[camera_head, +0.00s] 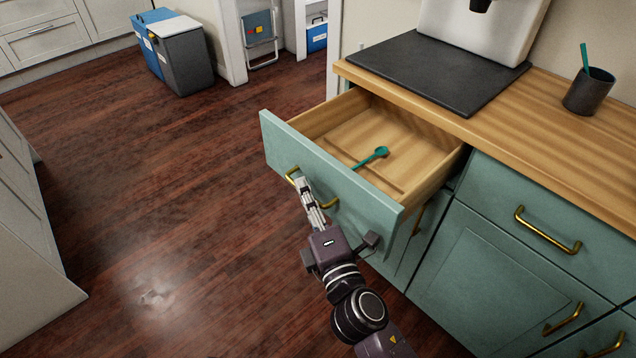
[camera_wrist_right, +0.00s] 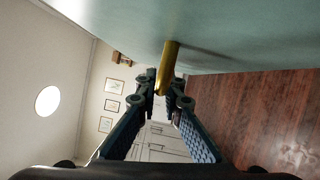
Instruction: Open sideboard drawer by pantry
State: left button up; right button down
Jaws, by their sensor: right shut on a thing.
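The sideboard drawer (camera_head: 330,180) has a green front and is pulled well out of the sideboard (camera_head: 480,250). A teal spoon (camera_head: 371,158) lies inside on the wooden drawer bottom. My right gripper (camera_head: 302,184) is at the drawer front, shut on its brass handle (camera_head: 325,203). In the right wrist view the fingertips (camera_wrist_right: 162,92) close around the brass handle (camera_wrist_right: 168,66) below the green drawer front (camera_wrist_right: 220,35). Part of the handle is hidden by the fingers in the head view. My left gripper is not in view.
A dark mat (camera_head: 440,75) with a white appliance (camera_head: 480,30) and a dark cup (camera_head: 589,91) are on the wooden worktop. Blue and grey bins (camera_head: 180,55) stand at the far left. The wood floor (camera_head: 150,190) left of the drawer is clear. A pale cabinet (camera_head: 25,240) stands at left.

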jog(key=shift+s+a, duration=0.2)
jog(key=shift+f, duration=0.1)
jog(key=c, duration=2.1)
grip_release()
jog(key=v, duration=0.7)
jog(key=shift+s, duration=0.25)
jog(key=shift+d+f, duration=0.1)
